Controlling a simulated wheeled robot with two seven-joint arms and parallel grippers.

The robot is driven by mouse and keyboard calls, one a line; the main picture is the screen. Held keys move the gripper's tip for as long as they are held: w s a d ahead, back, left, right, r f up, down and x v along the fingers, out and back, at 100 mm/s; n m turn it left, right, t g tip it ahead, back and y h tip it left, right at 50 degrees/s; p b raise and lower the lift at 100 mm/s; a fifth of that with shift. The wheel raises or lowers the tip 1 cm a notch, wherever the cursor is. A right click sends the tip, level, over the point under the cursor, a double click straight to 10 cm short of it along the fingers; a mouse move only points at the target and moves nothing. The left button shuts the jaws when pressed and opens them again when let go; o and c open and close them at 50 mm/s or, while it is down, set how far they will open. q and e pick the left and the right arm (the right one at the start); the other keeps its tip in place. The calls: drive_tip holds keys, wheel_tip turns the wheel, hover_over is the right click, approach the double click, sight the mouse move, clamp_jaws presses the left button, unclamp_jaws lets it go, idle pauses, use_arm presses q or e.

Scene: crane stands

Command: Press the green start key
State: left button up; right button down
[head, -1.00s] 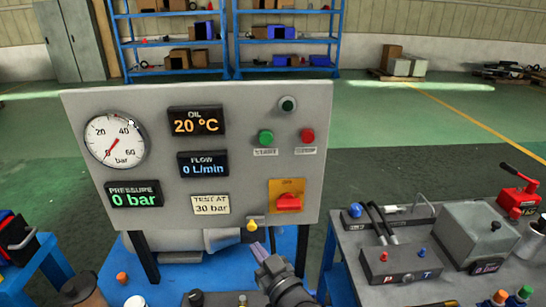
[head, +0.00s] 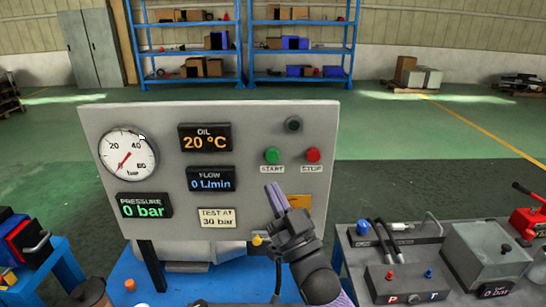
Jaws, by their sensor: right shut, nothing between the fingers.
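The green start key (head: 272,155) is a round button on the grey panel (head: 160,112), above a label reading START. The red stop key (head: 313,155) is to its right. My right gripper (head: 274,190) is shut and empty, with its purple fingers pointing up. In the picture its fingertips are just below the START label; whether they touch the panel I cannot tell. It covers most of the yellow plate (head: 299,201) and hides the red switch on it. My left gripper is not in view.
A dark round lamp (head: 293,124) is above the keys. The pressure display (head: 144,206) reads 0 bar, flow 0 L/min and oil 20 °C. A bench (head: 350,268) with hoses and a grey box stands at right. Blue shelves (head: 245,50) stand far behind.

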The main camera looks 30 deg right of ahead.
sight(272, 155)
drive_tip(key=w+d+b, duration=0.1)
drive_tip(key=w+b, duration=0.1)
drive_tip(key=w+d+b, duration=0.1)
drive_tip(key=w+b, duration=0.1)
drive_tip(key=w, duration=0.1)
drive_tip(key=w+d+b, duration=0.1)
drive_tip(key=w+b, duration=0.1)
drive_tip(key=w, duration=0.1)
drive_tip(key=shift+d, duration=0.4)
idle(0.7)
idle(0.9)
drive_tip(key=shift+w+d+b, duration=0.2)
drive_tip(key=shift+w+b, duration=0.15)
